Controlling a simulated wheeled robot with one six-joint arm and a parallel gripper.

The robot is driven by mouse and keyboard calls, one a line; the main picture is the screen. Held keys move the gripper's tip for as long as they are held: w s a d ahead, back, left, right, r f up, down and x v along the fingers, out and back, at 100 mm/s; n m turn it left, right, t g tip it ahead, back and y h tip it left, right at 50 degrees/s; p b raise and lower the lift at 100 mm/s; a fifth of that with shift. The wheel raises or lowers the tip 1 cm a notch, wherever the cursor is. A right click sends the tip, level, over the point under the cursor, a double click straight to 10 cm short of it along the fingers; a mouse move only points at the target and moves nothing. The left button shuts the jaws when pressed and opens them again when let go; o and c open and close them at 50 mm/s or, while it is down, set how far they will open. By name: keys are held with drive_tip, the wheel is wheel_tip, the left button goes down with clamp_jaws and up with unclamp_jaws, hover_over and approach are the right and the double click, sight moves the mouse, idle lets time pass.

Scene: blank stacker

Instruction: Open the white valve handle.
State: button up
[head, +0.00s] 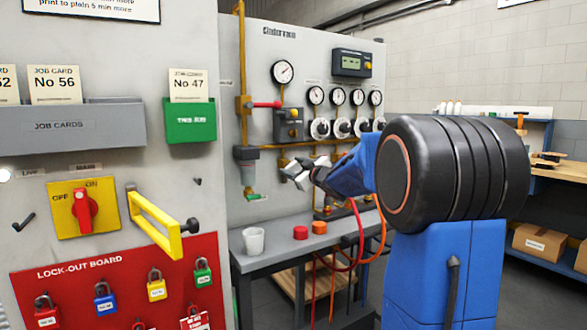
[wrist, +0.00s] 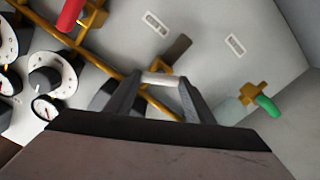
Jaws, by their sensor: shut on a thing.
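The white valve handle (wrist: 160,76) shows in the wrist view as a short pale bar between the two fingertips, close to the brass pipework. My gripper (wrist: 159,84) is shut on it, with a dark finger on each side. In the head view my gripper (head: 303,174) reaches to the grey panel beside the brass pipe.
A red lever (head: 267,104) and a green lever (head: 255,197) sit on the pipework to the left. Gauges and black knobs (head: 342,128) are close above. A bench (head: 275,258) below holds a white cup (head: 253,241) and red and orange caps.

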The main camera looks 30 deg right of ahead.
drive_tip(key=n, duration=0.5)
drive_tip(key=shift+f+n, duration=0.1)
drive_tip(key=shift+n, duration=0.2)
drive_tip(key=n, duration=0.6)
drive_tip(key=shift+a+f, duration=0.1)
drive_tip(key=shift+f, duration=0.05)
drive_tip(key=o, duration=1.1)
drive_tip(key=shift+c, duration=0.2)
drive_tip(key=s, duration=1.7)
drive_tip(key=shift+s+d, duration=0.25)
drive_tip(key=shift+d, duration=0.05)
